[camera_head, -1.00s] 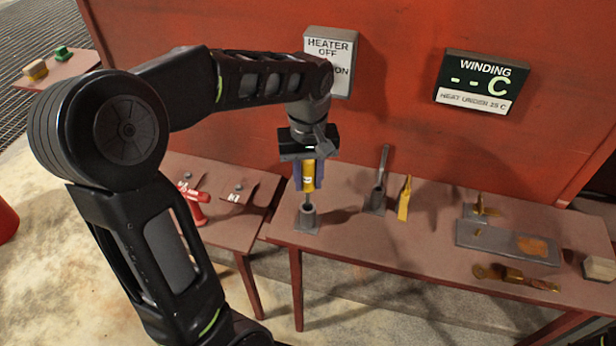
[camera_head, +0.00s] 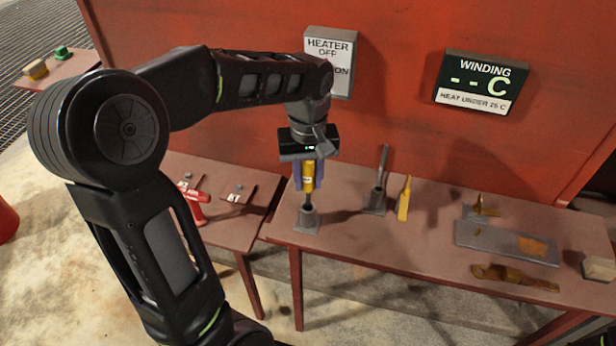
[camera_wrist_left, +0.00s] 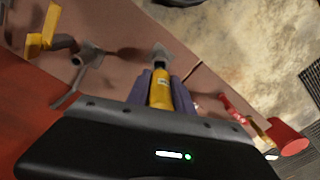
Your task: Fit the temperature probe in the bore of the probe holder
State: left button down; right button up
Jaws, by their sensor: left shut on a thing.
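My left gripper (camera_head: 308,178) is shut on the yellow handle of the temperature probe (camera_head: 308,183), which points down over the bench. The grey probe holder (camera_head: 306,222) stands directly below on its square base. The probe's dark lower end meets the top of the holder; I cannot tell how deep it is in the bore. In the left wrist view the yellow probe (camera_wrist_left: 160,90) sits between the purple-grey fingers (camera_wrist_left: 160,92), with the grey holder (camera_wrist_left: 160,50) just beyond its dark end.
To the right on the bench are a grey stand with a rod (camera_head: 376,198), a yellow upright tool (camera_head: 403,200), a grey plate (camera_head: 490,238), and a brass-coloured part (camera_head: 510,277). A red-handled tool (camera_head: 195,205) lies on the left table. A red wall stands behind.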

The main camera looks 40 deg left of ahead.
aim_at(308, 200)
pick_arm(q)
jog(key=shift+f+b, duration=2.65)
jog(key=shift+f, duration=0.9)
jog(key=c, duration=1)
grip_release()
jog(key=shift+c, duration=0.2)
notch_tip(308, 200, up, 8)
jog(key=shift+f, duration=0.1)
